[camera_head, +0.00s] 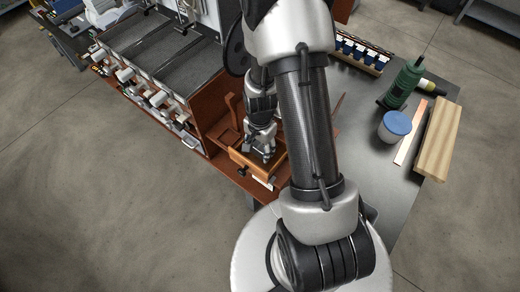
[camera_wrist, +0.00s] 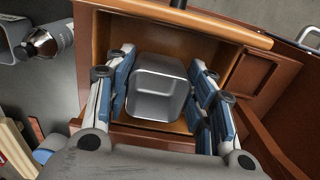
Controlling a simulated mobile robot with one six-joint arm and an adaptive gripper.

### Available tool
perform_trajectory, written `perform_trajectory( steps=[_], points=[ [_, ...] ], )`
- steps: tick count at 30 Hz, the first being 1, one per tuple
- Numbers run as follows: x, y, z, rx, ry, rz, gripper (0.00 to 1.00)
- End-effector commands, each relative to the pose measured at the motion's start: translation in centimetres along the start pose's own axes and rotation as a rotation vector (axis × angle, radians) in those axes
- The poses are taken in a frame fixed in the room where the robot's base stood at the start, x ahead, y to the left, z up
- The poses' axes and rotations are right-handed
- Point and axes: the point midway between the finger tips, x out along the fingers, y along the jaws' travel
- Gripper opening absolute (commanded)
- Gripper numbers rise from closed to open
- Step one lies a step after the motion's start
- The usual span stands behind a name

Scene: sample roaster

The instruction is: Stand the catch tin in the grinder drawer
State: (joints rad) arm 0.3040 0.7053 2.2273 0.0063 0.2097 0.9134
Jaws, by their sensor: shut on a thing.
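The catch tin (camera_wrist: 158,88) is a small grey metal box with an open top, seen from above in the wrist view. My gripper (camera_head: 264,152) is shut on it, with blue finger pads at its left and right sides. The grinder drawer (camera_head: 243,160) is pulled out, a wooden box with an orange-brown front. In the wrist view its rim (camera_wrist: 190,20) runs along the top. The tin is within the drawer's outline. The tin's underside is hidden, so I cannot tell whether it touches the drawer floor. In the head view my gripper hides the tin.
The roaster (camera_head: 150,50) stands left of the drawer. The floor at left is clear.

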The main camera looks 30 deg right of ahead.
Motion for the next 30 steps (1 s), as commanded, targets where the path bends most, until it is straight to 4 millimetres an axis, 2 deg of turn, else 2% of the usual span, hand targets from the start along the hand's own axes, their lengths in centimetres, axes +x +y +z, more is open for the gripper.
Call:
perform_trajectory(
  steps=[2,13,14,22,30],
  points=[
    [1.04,0.05,0.04,0.000,-0.001,0.002,0.21],
    [1.43,-0.01,0.00,-0.001,0.000,0.000,0.21],
    [1.32,-0.01,0.00,-0.001,0.000,0.000,0.52],
    [1.24,-0.01,0.00,-0.001,0.000,0.000,0.70],
    [1.24,-0.01,-0.01,-0.001,0.000,0.000,0.70]
  ],
)
